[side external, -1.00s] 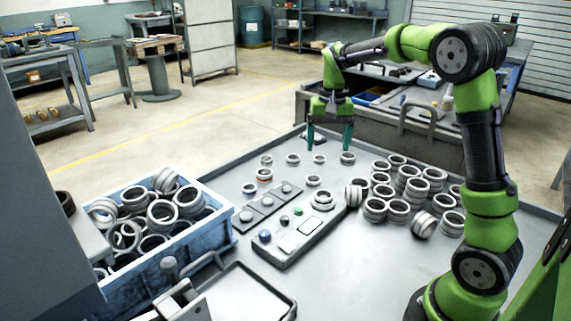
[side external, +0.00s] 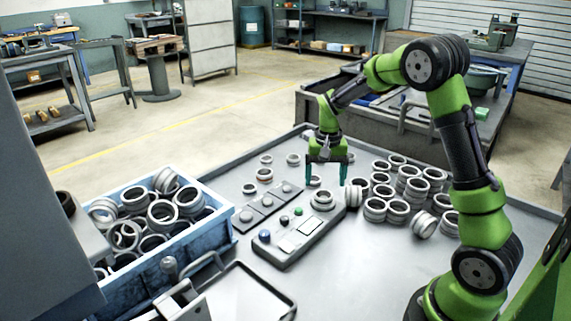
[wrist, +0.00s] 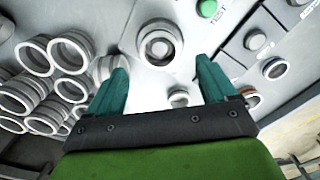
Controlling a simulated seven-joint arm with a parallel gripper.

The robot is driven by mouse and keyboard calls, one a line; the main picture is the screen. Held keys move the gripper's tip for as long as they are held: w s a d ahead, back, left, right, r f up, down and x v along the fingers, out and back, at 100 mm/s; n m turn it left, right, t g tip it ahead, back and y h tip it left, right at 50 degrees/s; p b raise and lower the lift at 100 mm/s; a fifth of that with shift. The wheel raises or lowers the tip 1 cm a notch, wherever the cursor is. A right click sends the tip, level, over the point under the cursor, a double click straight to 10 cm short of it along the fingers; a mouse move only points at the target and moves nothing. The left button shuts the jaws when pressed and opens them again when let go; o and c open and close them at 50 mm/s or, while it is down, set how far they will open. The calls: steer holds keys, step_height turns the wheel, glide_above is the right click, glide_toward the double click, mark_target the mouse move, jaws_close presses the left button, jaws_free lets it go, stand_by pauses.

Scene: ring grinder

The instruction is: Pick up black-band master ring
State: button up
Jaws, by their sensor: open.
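My gripper (side external: 327,178) is open and empty above the table, its teal fingers pointing down. In the wrist view its fingertips (wrist: 161,66) stand wide apart. A small grey ring (wrist: 179,97) shows between the fingers in the wrist view, nearer the right finger and apart from both. It seems to match the ring at the left finger (side external: 315,181) in the side view. I cannot make out a black band on any ring, so I cannot tell which is the black-band master ring. A ring with a reddish band (side external: 264,174) lies left of my gripper.
A control panel (side external: 283,250) with buttons and a ring on its round seat (side external: 322,199) lies in front of my gripper. Several stacked rings (side external: 408,172) stand on the right. A blue crate (side external: 215,237) full of rings is at left. The table's front right is clear.

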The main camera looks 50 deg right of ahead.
mark_target(323, 198)
steer(key=f, duration=0.4)
steer(key=shift+s+a+f, duration=0.2)
steer(key=shift+a+f, duration=0.1)
steer(key=shift+c, duration=0.2)
steer(key=c, duration=1.3)
steer(key=shift+r, duration=0.1)
